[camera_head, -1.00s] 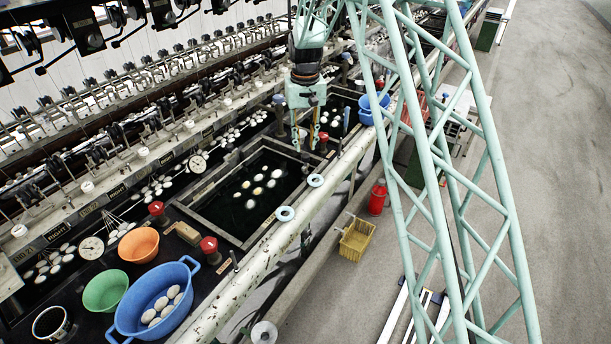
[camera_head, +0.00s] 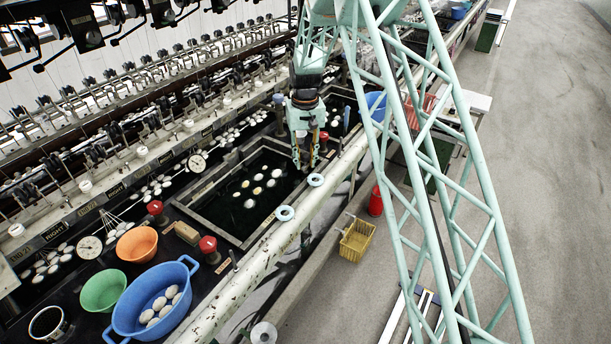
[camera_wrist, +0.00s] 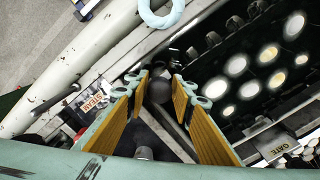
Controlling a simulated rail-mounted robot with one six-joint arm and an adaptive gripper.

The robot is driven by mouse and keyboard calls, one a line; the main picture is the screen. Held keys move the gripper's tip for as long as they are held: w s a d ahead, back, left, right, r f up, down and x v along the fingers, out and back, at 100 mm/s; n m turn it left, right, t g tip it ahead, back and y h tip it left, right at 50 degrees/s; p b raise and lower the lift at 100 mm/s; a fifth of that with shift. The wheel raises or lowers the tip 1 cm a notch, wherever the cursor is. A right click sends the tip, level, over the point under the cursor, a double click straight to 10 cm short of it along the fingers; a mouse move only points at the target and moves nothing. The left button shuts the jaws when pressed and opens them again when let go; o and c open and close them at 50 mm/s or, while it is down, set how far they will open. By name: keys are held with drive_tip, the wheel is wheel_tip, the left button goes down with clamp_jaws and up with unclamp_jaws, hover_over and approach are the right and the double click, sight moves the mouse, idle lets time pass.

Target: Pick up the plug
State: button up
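My gripper (camera_head: 306,164) points down at the near right corner of the dark basin in the head view. In the wrist view my gripper (camera_wrist: 160,82) is open, with its two yellow-sided fingers apart. A dark round knob (camera_wrist: 159,91), which may be the plug, shows between the fingertips. I cannot tell whether either finger touches it. A small grey cylinder end (camera_wrist: 143,153) shows lower between the fingers. In the head view the knob is hidden by my gripper.
The basin (camera_head: 190,208) holds several floating cocoons. A pale rail pipe (camera_head: 245,272) with light-blue rings (camera_head: 285,213) runs close beside my gripper. STEAM (camera_wrist: 95,100) and GATE (camera_wrist: 276,147) labels flank the fingers. A blue bowl (camera_head: 125,318) stands at the front left.

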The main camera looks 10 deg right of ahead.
sight(306, 171)
drive_tip(key=shift+f, duration=0.1)
drive_tip(key=shift+s+f+b, duration=0.15)
drive_tip(key=shift+f+b, duration=0.35)
drive_tip(key=shift+f, duration=1.95)
clamp_jaws()
